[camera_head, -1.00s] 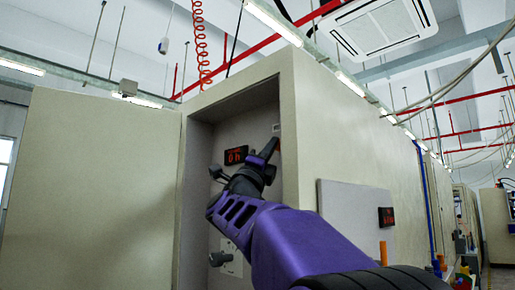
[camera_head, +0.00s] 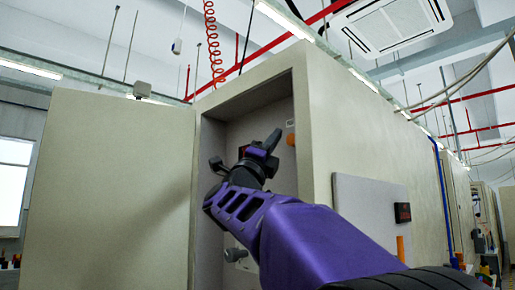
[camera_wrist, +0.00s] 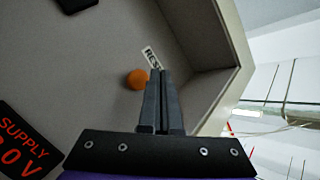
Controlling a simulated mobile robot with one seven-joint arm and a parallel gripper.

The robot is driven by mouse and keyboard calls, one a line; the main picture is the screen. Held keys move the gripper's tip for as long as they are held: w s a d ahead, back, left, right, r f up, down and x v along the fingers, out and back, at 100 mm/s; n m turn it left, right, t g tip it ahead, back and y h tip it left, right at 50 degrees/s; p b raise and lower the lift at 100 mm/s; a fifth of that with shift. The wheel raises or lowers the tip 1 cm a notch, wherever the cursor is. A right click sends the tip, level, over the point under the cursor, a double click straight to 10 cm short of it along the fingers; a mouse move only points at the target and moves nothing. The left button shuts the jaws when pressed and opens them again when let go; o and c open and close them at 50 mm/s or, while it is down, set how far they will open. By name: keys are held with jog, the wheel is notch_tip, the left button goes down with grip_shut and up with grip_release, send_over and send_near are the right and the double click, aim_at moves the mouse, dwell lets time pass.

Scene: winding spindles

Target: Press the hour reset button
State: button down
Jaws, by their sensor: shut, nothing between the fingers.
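A round orange button (camera_head: 291,139) sits on the back wall inside the open cabinet, just under a small white label (camera_head: 290,123). The wrist view shows the button (camera_wrist: 137,79) left of my fingertips and the label (camera_wrist: 152,57) partly covered by them; its text is only partly readable. My gripper (camera_head: 275,141) is shut and empty, inside the cabinet opening and left of the button in the head view. In the wrist view my gripper (camera_wrist: 161,73) points at the wall just beside the button. Whether the tips touch the wall cannot be told.
A black display with red text "SUPPLY" (camera_wrist: 25,140) is at lower left in the wrist view. The cabinet door (camera_head: 115,190) stands open at left. The cabinet's right side wall (camera_head: 304,130) is close to the button. A grey panel (camera_head: 370,215) is on the outer side.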

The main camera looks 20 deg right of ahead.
jog(key=a, duration=0.1)
jog(key=s+a, duration=0.1)
jog(key=shift+a, duration=0.35)
dwell(0.5)
